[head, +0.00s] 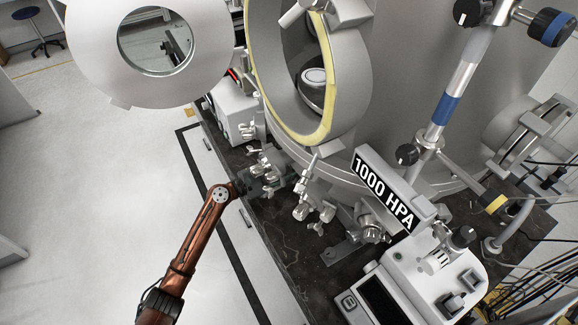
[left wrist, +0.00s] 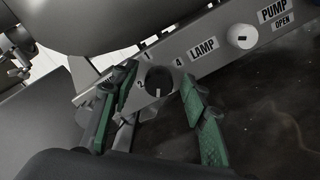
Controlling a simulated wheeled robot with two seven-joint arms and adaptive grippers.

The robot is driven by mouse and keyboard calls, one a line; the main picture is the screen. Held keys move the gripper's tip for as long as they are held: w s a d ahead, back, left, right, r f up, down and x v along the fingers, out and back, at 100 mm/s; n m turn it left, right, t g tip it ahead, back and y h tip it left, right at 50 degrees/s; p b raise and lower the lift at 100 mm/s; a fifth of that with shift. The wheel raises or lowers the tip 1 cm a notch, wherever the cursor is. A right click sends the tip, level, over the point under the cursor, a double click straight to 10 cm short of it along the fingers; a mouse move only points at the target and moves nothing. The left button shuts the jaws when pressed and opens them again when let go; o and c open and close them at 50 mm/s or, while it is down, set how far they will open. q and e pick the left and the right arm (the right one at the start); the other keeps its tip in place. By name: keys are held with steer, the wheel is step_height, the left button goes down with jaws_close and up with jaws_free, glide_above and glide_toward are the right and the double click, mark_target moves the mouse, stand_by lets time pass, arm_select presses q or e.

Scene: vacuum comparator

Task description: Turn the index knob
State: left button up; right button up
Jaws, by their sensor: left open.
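The index knob (left wrist: 160,80) is a dark round knob with a pale pointer mark at its lower side. It sits on a grey panel (left wrist: 205,62) with the digits 1, 2 and 4 around it. My left gripper (left wrist: 158,73) is open, with one green-padded finger on each side of the knob and visible gaps between. Whether the fingertips reach past the knob's face is unclear. In the head view my copper left arm reaches the bench's left edge, with the dark gripper (head: 262,183) among small metal fittings. The knob cannot be made out there. My right gripper is not seen.
A white knob (left wrist: 242,37) marked PUMP OPEN and a LAMP label (left wrist: 203,48) are to the right on the panel. The large metal chamber (head: 420,100) and its open round door (head: 90,60) stand above. A 1000 HPA display (head: 385,190) is to the right. Floor at left is clear.

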arm_select(q)
steer(key=v, duration=1.2)
